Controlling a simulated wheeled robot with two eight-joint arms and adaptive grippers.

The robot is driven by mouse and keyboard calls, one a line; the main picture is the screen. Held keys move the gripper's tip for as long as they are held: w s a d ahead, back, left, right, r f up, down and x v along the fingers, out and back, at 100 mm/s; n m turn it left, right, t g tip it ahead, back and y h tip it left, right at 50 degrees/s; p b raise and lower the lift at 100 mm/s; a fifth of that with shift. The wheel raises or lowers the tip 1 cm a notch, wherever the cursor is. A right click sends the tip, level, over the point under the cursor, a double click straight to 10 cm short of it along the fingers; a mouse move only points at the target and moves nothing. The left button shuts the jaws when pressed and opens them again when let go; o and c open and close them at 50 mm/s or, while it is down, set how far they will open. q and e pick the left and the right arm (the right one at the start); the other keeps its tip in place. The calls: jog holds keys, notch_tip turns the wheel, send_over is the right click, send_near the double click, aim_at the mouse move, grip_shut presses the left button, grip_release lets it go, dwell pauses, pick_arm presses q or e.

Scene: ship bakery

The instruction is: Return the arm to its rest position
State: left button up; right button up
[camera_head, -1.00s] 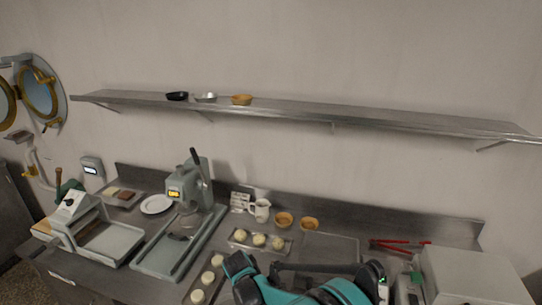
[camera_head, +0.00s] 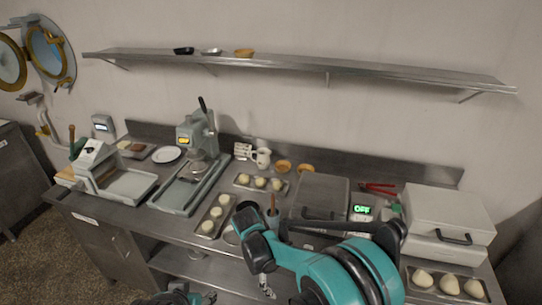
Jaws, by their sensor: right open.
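My right arm (camera_head: 345,270) is teal and black and folds across the lower middle of the head view. Its right gripper (camera_head: 267,288) hangs down in front of the counter's front edge, open, with nothing seen in it. A small part of my left arm (camera_head: 178,297) shows at the bottom edge. The left gripper (camera_head: 206,298) is small and partly cut off there, so its jaws cannot be read.
The steel counter (camera_head: 140,205) holds a press (camera_head: 197,135), a tray of dough balls (camera_head: 214,216), a scale reading OFF (camera_head: 362,209) and a white box (camera_head: 450,215). A tray with pale dough pieces (camera_head: 447,285) lies at right. A wall shelf (camera_head: 300,66) runs above. Floor shows at left.

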jog(key=s+d+r+m+t+y+b, duration=0.3)
jog(key=s+d+r+m, duration=0.25)
jog(key=d+r, duration=0.3)
jog(key=s+d+m+t+b, duration=0.3)
jog(key=s+d+m+t, duration=0.1)
jog(key=s+d+m, duration=0.3)
jog(key=shift+s+d+f+m+t+y, duration=0.2)
jog(key=shift+s+m+t+y, duration=0.2)
jog(key=shift+s+m, duration=0.4)
